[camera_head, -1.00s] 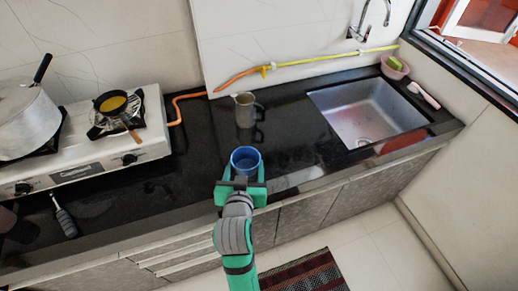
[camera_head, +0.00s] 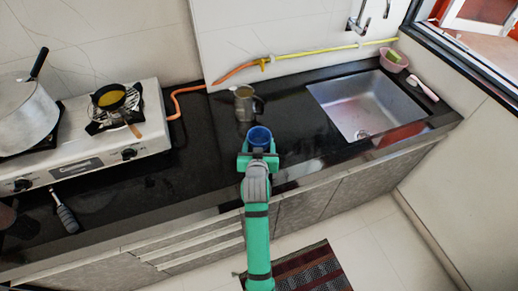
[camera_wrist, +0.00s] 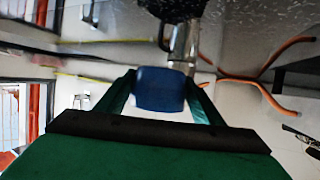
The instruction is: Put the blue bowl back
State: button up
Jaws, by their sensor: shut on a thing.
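The blue bowl (camera_head: 260,137) is small and deep, and it is between the fingers of my gripper (camera_head: 258,150) over the front part of the black counter. In the wrist view the blue bowl (camera_wrist: 159,89) sits between the two green fingers of my gripper (camera_wrist: 160,92), which is shut on it. From the head view I cannot tell whether the bowl touches the counter. A grey metal mug (camera_head: 244,104) with a handle stands just behind the bowl, slightly to the left.
The sink (camera_head: 366,104) lies to the right. A gas stove (camera_head: 80,143) with a pot and a small pan is at the left. A pink basin (camera_head: 394,61) stands at the back right corner. The dark counter (camera_head: 195,170) left of my gripper is clear.

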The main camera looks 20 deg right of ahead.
jog(key=shift+w+d+f, duration=0.15)
jog(key=shift+f, duration=0.05)
notch_tip(320, 180, down, 4)
jog(key=shift+w+r, duration=0.15)
jog(key=shift+r, duration=0.1)
jog(key=shift+f, duration=0.2)
jog(key=o, duration=1.1)
jog(key=shift+o, duration=0.2)
jog(key=shift+r, duration=0.1)
